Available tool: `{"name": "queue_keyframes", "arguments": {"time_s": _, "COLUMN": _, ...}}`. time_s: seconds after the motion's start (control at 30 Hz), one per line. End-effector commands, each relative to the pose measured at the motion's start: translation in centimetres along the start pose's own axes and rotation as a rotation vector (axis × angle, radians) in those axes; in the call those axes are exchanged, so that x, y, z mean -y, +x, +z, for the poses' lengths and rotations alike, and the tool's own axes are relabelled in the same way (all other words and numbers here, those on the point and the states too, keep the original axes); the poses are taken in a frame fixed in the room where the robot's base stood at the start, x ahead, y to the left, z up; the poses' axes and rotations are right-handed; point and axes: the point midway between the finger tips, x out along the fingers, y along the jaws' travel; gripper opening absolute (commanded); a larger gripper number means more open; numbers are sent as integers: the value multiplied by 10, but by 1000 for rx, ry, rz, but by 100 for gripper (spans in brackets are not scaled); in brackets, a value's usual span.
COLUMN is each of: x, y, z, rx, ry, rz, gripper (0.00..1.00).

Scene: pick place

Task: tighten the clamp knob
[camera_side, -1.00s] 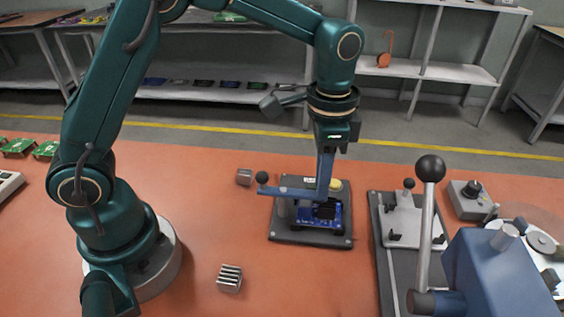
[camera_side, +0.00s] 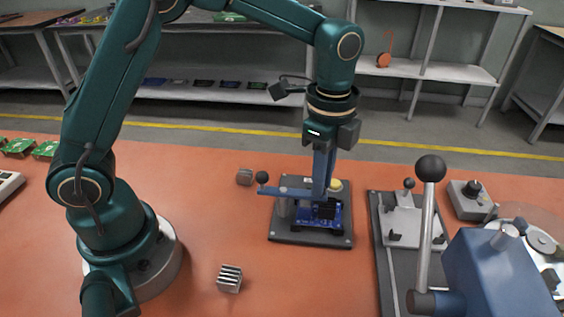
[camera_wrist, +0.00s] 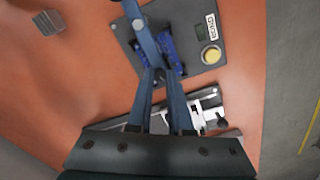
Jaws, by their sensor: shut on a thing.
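The clamp is a blue bar (camera_side: 290,192) lying across a blue circuit board (camera_side: 335,217), with a black ball (camera_side: 262,177) at its left end. The bar also shows in the wrist view (camera_wrist: 144,30). My gripper (camera_side: 321,195) points straight down at the bar's right end. In the wrist view its two fingers (camera_wrist: 158,76) converge at the end of the bar. They are shut on the clamp knob, which the fingers mostly hide. The board lies on a dark base plate (camera_side: 290,236) under the bar.
A yellow button (camera_wrist: 210,55) sits on the base plate close to my fingers. A finned metal block (camera_side: 229,279) and another small block (camera_side: 244,177) lie on the orange table. A second fixture (camera_side: 406,222) and a blue lever press (camera_side: 500,275) stand to the right.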

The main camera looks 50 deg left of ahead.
Motion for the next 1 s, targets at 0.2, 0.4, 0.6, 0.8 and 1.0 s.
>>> {"name": "queue_keyframes", "arguments": {"time_s": 0.2, "x": 1, "y": -2, "z": -1, "rx": -5, "ry": 13, "rz": -7, "gripper": 0}}
{"name": "queue_keyframes", "arguments": {"time_s": 0.4, "x": 1, "y": -2, "z": -1, "rx": -6, "ry": 13, "rz": -7, "gripper": 0}}
{"name": "queue_keyframes", "arguments": {"time_s": 0.6, "x": 1, "y": -2, "z": -1, "rx": -5, "ry": 12, "rz": -6, "gripper": 49}}
{"name": "queue_keyframes", "arguments": {"time_s": 0.8, "x": 1, "y": -1, "z": 0, "rx": -3, "ry": 12, "rz": -3, "gripper": 49}}
{"name": "queue_keyframes", "arguments": {"time_s": 1.0, "x": 2, "y": -13, "z": -1, "rx": -5, "ry": 12, "rz": -7, "gripper": 49}}
